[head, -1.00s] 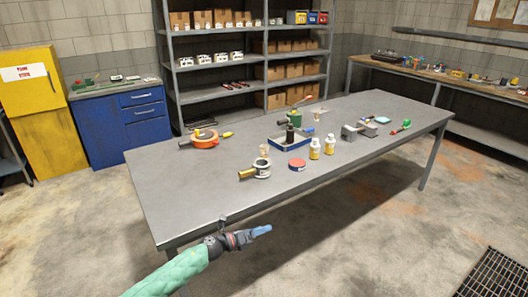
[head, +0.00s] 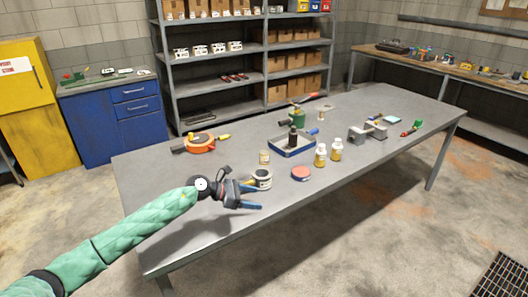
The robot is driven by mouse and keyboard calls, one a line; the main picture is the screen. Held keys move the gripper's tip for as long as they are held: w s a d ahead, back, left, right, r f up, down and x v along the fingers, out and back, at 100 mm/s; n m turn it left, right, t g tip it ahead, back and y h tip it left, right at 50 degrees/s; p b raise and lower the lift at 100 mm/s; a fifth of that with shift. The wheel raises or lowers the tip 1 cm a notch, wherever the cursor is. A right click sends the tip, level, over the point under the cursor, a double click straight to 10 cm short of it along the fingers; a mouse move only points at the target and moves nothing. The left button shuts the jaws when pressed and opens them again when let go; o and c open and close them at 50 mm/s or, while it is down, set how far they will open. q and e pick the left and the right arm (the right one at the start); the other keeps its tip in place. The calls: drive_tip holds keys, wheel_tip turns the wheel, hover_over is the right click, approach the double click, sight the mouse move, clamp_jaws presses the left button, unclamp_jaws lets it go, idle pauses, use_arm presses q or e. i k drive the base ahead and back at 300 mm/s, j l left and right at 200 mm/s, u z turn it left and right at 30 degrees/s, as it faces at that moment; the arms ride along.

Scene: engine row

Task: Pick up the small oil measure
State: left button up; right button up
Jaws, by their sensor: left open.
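The likely small oil measure is a short grey-white metal cup (head: 263,180) with a dark inside, standing upright on the grey workbench (head: 330,190). Its brass-coloured handle, on the left, is now mostly hidden behind my gripper. My left gripper (head: 259,198) has its blue fingers apart and nothing visible between them. It is just in front and to the left of the cup, overlapping its lower left in the picture. I cannot tell if they touch. My right gripper is not in view.
Close by are a small beige jar (head: 264,157), a red-lidded tin (head: 301,174) and two yellow-labelled bottles (head: 320,156). A blue tray (head: 292,150) holding a dark bottle is behind. An orange round tool (head: 201,144) lies at left. The bench's front left is clear.

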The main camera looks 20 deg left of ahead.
sight(265, 157)
drive_tip(key=i+j, duration=0.25)
drive_tip(key=i, duration=0.2)
drive_tip(key=i+j, duration=0.25)
drive_tip(key=i, duration=0.2)
drive_tip(key=i+j, duration=0.25)
drive_tip(key=i, duration=0.15)
